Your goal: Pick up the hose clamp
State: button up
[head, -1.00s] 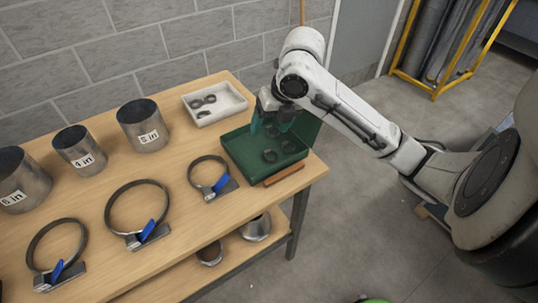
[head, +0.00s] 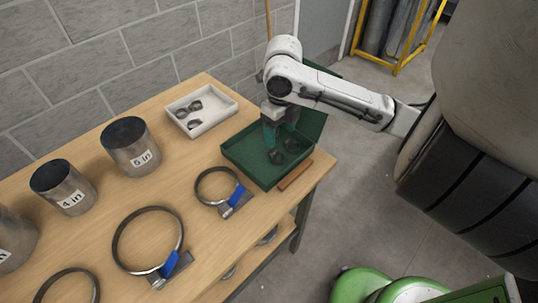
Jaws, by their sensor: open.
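Two small dark ring-shaped hose clamps lie in the green tray (head: 236,153). One clamp (head: 276,157) lies nearer the middle of the tray and the other (head: 292,146) lies just to its right. My gripper (head: 280,131), with teal fingers, is open and reaches down over the tray. Its fingertips are close to the clamps, and one finger partly overlaps the nearer clamp in the picture. I cannot tell whether a finger touches it. No clamp is held.
A white tray (head: 231,103) with several small rings stands behind the green tray. A brown block (head: 295,176) lies along the green tray's front. Large ring clamps (head: 217,186) with blue handles and labelled metal cylinders (head: 131,147) stand to the left on the wooden table (head: 195,230).

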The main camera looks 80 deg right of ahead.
aim_at(278, 156)
notch_tip(278, 156, down, 9)
jog(key=shift+w+a+f+p, duration=0.1)
jog(key=shift+a+f+p, duration=0.05)
jog(key=shift+p, duration=0.6)
jog(key=shift+c, duration=0.3)
jog(key=c, duration=1.1)
